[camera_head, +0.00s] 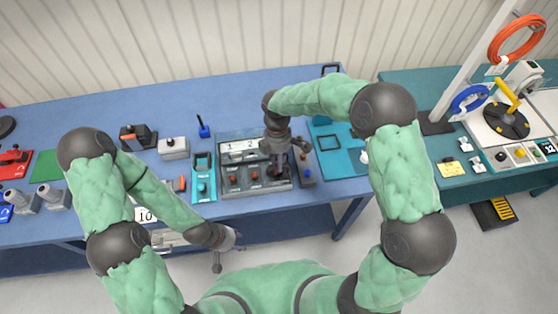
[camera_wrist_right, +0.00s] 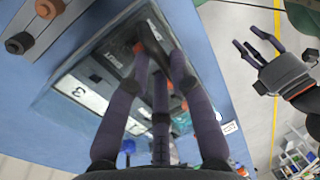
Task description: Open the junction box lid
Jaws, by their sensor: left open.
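A grey box-like unit (camera_head: 228,189) sits at the middle of the blue table, with white numbered labels (camera_head: 243,148) at its back and a row of red knobs along its front. I cannot tell for certain which part is the junction box lid. My right gripper (camera_head: 279,168) points down over the unit's right part and hides some of it. In the right wrist view, its fingers (camera_wrist_right: 160,62) reach over the dark, labelled face; whether they grip anything is unclear. My left gripper (camera_head: 220,262) hangs off the table's front edge, open and empty; it also shows in the right wrist view (camera_wrist_right: 258,50).
A small grey box with a blue button (camera_head: 307,173) stands just right of the unit, before a teal mat (camera_head: 348,162). A teal device (camera_head: 203,180) stands to its left.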

